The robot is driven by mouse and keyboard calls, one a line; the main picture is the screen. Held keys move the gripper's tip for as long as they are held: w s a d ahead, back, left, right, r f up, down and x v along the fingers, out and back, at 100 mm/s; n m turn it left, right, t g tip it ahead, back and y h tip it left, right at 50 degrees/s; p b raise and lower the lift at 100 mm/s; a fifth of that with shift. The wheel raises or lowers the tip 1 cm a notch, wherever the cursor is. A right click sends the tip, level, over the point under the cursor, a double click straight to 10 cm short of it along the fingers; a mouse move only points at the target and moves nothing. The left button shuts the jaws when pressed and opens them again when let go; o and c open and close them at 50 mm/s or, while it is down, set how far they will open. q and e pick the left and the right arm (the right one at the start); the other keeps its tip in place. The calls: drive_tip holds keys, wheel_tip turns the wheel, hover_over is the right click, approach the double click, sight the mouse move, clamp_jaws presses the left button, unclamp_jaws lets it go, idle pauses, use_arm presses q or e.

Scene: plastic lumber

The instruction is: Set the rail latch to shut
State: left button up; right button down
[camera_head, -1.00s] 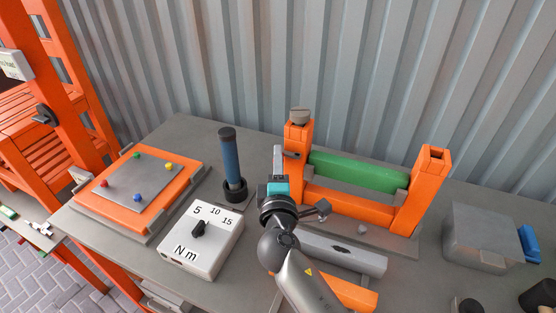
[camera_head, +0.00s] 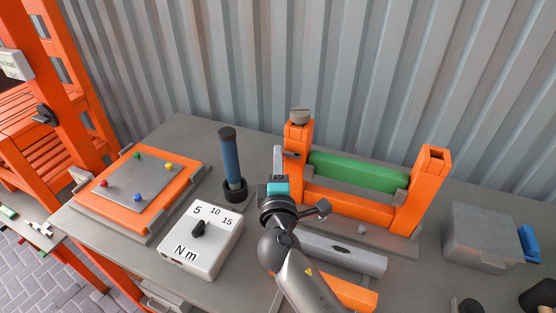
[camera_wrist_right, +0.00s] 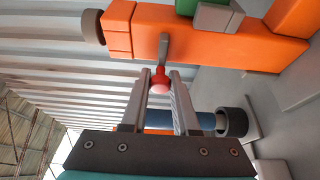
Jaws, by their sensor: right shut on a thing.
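The rail latch is a small grey lever (camera_wrist_right: 164,48) with a red knob (camera_wrist_right: 160,84), mounted on the side of the left orange post (camera_head: 297,138) of a rail stand. In the right wrist view the lever reaches out from the orange post, and its knob lies between my fingertips. My right gripper (camera_wrist_right: 163,86) is shut on the red knob. In the head view my right gripper (camera_head: 279,160) stands just left of that post, and the knob is hidden behind it. My left gripper is in neither view.
A green beam (camera_head: 357,171) lies between the two orange posts. A blue-handled tool (camera_head: 231,160) stands upright close left of my gripper. A white dial box (camera_head: 202,240), an orange board (camera_head: 168,206) with coloured knobs, and a grey box (camera_head: 481,237) are also on the table.

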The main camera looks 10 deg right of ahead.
sight(293, 157)
drive_tip(key=shift+d, duration=0.1)
drive_tip(key=shift+s+d+p, duration=0.2)
drive_tip(key=shift+s+d, duration=0.25)
drive_tip(key=shift+d, duration=0.25)
drive_tip(key=shift+s+d+p, duration=0.15)
drive_tip(key=shift+s+d, duration=0.3)
drive_tip(key=shift+d, duration=0.2)
drive_tip(key=c, duration=0.7)
unclamp_jaws()
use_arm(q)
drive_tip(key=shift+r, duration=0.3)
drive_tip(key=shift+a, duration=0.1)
